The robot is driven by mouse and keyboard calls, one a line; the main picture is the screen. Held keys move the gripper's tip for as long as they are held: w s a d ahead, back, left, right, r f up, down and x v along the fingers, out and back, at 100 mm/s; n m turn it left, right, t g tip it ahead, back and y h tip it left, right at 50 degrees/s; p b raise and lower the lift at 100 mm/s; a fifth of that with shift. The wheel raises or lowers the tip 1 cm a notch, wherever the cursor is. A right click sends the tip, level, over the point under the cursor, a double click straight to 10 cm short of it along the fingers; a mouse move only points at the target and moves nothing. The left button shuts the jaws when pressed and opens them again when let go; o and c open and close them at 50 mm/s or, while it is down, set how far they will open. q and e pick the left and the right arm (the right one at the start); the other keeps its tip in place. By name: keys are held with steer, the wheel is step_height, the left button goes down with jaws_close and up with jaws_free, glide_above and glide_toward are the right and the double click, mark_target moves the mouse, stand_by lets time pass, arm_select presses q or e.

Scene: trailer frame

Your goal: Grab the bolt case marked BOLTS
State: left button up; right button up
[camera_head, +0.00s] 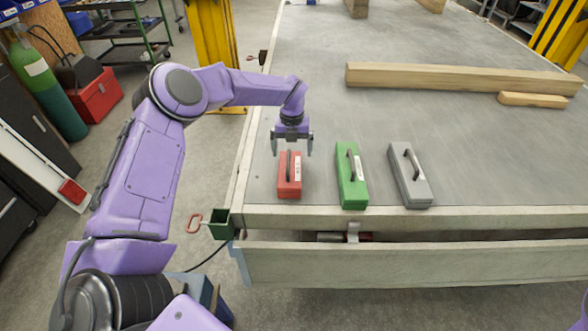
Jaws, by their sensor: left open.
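The red case (290,188) is on the left, the green case (352,192) in the middle, the grey case (418,192) on the right. Each has a white label, but the print is too small to read, so I cannot tell which is marked BOLTS. My left gripper (292,149) is open and empty, pointing down just above and behind the red case, with its fingers spread wider than the handle. My right gripper is not in view.
Long wooden beams (460,78) lie farther back on the bed at the right. A raised rim (400,218) runs along the bed's front edge. Yellow posts (214,45) stand beyond the bed's left side.

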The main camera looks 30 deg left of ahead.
arm_select(q)
steer(key=f, duration=0.3)
steer(key=f+p, duration=0.1)
steer(key=f, duration=0.2)
steer(key=s+f+p, duration=0.1)
steer(key=f, duration=0.2)
steer(key=shift+a, duration=0.1)
steer(key=shift+f, duration=0.2)
steer(key=c, duration=1.2)
